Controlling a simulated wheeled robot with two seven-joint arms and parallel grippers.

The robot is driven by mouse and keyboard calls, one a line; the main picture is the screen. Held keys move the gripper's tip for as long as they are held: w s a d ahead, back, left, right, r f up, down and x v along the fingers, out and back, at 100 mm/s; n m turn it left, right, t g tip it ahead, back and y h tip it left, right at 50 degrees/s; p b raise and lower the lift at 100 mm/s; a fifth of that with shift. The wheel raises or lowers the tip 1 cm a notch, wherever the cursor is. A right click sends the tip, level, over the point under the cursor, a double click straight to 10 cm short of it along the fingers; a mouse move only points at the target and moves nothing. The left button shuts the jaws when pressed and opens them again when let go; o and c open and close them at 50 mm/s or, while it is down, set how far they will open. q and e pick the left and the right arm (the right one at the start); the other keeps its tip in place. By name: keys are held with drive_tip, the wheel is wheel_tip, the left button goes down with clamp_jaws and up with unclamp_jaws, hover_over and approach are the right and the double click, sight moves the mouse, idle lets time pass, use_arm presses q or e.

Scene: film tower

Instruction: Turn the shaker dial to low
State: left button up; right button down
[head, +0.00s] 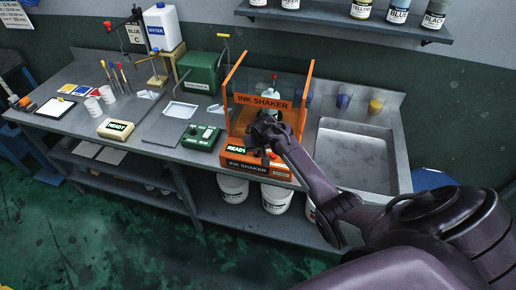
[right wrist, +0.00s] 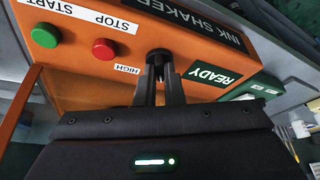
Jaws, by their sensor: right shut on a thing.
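The orange ink shaker (head: 240,163) stands on the bench, with clear panels and a bottle (head: 273,85) inside its frame. Its front face fills the top of the right wrist view (right wrist: 90,80), seen upside down. The dark shaker dial (right wrist: 158,55) sits between the red stop button (right wrist: 104,49) and the READY display (right wrist: 212,74). My right gripper (right wrist: 160,72) is shut on the dial; it also shows in the head view (head: 264,153). A HIGH label (right wrist: 127,69) is beside the dial. The fingers hide the dial's pointer and any low label. My left gripper is not in view.
A green start button (right wrist: 45,35) lies beyond the stop button. A green READY device (head: 201,137) stands left of the shaker and a sink (head: 360,150) right of it. White buckets (head: 276,197) stand below. A shelf (head: 340,18) with bottles hangs above.

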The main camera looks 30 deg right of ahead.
idle(0.6)
drive_tip(key=c, duration=1.5)
unclamp_jaws()
drive_tip(key=shift+c, duration=0.2)
drive_tip(key=shift+s+a+r, duration=0.15)
drive_tip(key=shift+s+r, duration=0.05)
drive_tip(key=shift+r, duration=0.3)
drive_tip(key=d+b+v, duration=0.1)
drive_tip(key=v, duration=0.5)
drive_tip(key=shift+s+a+r, duration=0.2)
drive_tip(key=shift+a+r, duration=0.15)
drive_tip(key=shift+a, duration=0.1)
